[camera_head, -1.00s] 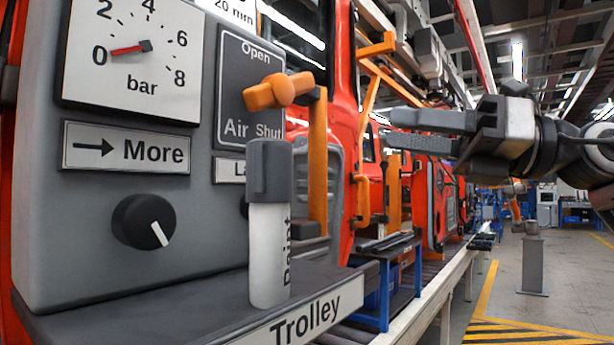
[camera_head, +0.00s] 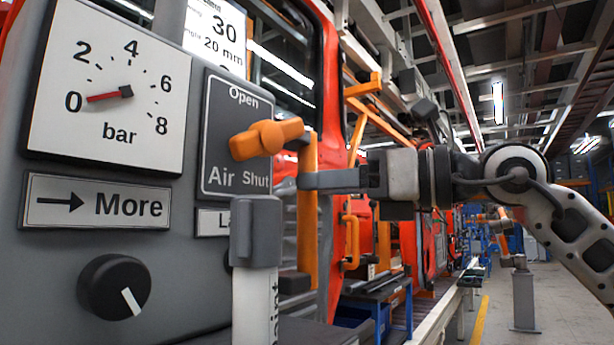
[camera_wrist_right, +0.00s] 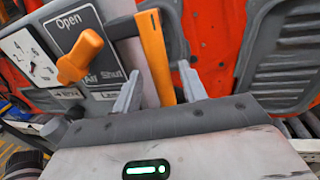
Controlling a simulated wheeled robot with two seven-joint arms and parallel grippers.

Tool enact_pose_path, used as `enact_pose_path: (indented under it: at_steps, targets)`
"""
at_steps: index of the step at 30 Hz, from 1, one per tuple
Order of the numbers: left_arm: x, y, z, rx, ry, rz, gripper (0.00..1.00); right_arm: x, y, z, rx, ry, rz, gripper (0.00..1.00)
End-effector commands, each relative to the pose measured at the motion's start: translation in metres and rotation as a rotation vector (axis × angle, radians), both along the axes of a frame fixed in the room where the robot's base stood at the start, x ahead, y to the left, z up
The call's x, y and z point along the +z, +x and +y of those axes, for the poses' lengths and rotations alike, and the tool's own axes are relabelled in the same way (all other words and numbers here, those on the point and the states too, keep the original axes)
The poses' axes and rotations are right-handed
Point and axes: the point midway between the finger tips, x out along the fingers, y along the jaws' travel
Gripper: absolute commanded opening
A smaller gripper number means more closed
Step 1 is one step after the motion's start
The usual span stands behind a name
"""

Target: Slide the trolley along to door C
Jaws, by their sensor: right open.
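The trolley (camera_head: 190,265) fills the left of the head view, a grey box with a gauge, a knob and an "Air" lever. Its upright orange handle (camera_head: 307,225) stands at its right side and also shows in the wrist view (camera_wrist_right: 154,55). My right gripper (camera_head: 308,180) reaches in from the right, at the handle's height. In the wrist view my right gripper (camera_wrist_right: 160,88) is open, with the handle showing between its two fingers. I cannot tell whether either finger touches it. My left gripper is not in view.
The orange Air lever (camera_head: 266,139) sticks out just above and left of my right fingers. A Paint marker (camera_head: 256,290) with a grey cap stands in front of the panel. A blue stand (camera_head: 385,300) and red vehicle bodies line the conveyor beyond. Open floor lies at right.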

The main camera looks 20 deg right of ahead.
Motion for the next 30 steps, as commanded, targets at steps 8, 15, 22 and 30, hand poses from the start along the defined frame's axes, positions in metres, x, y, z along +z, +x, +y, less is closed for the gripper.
enact_pose_path:
  at_steps: [8, 15, 22, 30]
  targets:
    - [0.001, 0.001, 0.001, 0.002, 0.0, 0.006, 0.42, 0.001, 0.018, 0.021, 0.0, 0.001, -0.001, 0.42]
    - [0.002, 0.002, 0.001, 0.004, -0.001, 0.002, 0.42, 0.0, 0.02, 0.022, -0.001, 0.002, -0.001, 0.42]
    - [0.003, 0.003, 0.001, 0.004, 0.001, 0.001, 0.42, 0.0, 0.02, 0.022, -0.001, 0.001, 0.0, 0.0]
    - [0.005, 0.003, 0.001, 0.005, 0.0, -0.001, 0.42, 0.0, 0.022, 0.018, -0.004, 0.003, 0.002, 0.0]
